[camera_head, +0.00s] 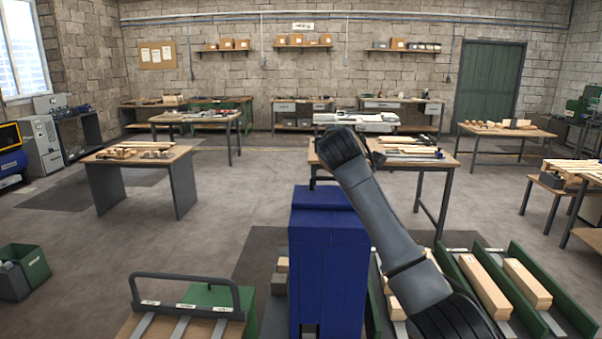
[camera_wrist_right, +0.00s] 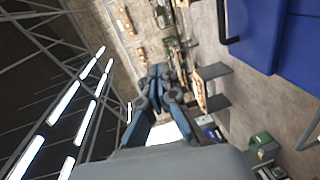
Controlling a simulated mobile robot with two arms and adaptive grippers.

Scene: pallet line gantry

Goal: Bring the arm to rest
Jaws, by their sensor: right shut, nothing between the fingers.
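My right arm shows in the head view as a dark grey link that rises from the lower right to a bent joint above the middle. Its gripper cannot be made out there. In the right wrist view my right gripper (camera_wrist_right: 160,78) is shut and empty, with its fingers together and pointing out over the room. Nothing touches the fingertips. My left arm and left gripper are in neither view.
Green-walled channels (camera_head: 548,284) with wooden blocks (camera_head: 484,287) lie at the lower right, close to the arm. A rack with a dark handle (camera_head: 190,279) stands at the lower left. Workbenches (camera_head: 183,165) stand further back. Open floor (camera_head: 225,215) lies at centre left.

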